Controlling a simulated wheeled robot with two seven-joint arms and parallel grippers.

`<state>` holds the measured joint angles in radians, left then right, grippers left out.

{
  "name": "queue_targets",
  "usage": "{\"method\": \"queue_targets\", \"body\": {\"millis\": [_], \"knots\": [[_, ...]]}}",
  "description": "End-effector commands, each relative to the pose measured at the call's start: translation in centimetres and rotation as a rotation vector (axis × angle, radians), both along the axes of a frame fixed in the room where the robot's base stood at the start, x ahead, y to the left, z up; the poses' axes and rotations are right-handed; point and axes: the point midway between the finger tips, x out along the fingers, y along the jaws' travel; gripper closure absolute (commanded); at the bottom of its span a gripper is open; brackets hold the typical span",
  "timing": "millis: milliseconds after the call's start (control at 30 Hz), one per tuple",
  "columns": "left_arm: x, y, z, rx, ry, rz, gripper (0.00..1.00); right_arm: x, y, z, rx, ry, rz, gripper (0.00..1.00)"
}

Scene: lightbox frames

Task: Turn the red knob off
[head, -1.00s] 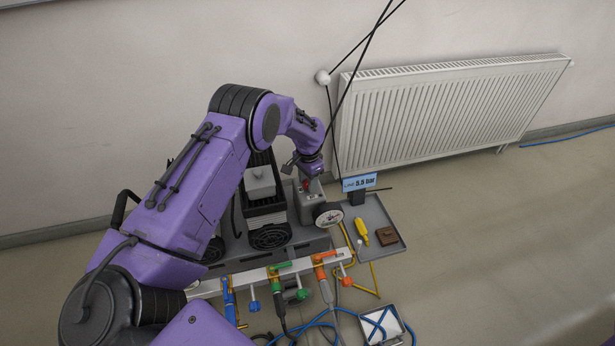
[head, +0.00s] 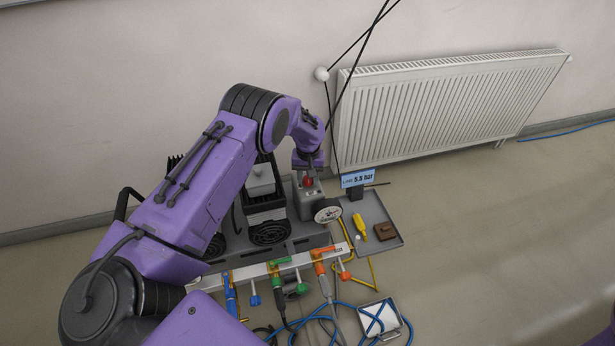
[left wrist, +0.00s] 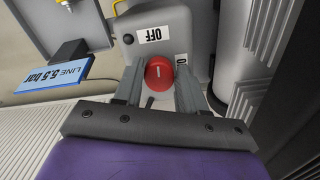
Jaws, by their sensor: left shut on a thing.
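The red knob (head: 308,182) sits on a grey control box (head: 311,205) in the head view. In the left wrist view the knob (left wrist: 159,73) has a short white mark, running up and down the picture. An OFF label (left wrist: 153,34) is above it; another label (left wrist: 181,62), partly hidden by a finger, is to its right. My left gripper (head: 307,173) is at the knob. In the left wrist view its fingers (left wrist: 158,85) are on both sides of the knob, shut on it. My right gripper is not in view.
A blue LINE pressure display (head: 358,178) and a round gauge (head: 328,211) are close to the box. A grey tray (head: 388,216) with a yellow tool (head: 359,227) lies to the right. Valves and hoses (head: 300,283) are in front. A radiator (head: 440,115) is behind on the wall.

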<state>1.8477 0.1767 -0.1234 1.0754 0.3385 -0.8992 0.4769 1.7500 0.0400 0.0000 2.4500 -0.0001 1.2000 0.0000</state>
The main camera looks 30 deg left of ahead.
Motion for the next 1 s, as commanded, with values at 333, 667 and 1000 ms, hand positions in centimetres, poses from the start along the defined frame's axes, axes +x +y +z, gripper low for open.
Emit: {"method": "queue_targets", "body": {"millis": [333, 667, 1000], "knots": [[0.13, -0.01, 0.1, 0.001, -0.003, 0.093, 0.9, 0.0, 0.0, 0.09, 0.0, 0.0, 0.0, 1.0], [0.14, 0.01, 0.11, 0.001, -0.003, 0.104, 0.9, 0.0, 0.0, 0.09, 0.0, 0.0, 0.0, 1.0], [0.09, 0.0, 0.07, 0.0, -0.002, 0.102, 0.34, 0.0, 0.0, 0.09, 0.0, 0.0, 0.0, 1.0]]}}
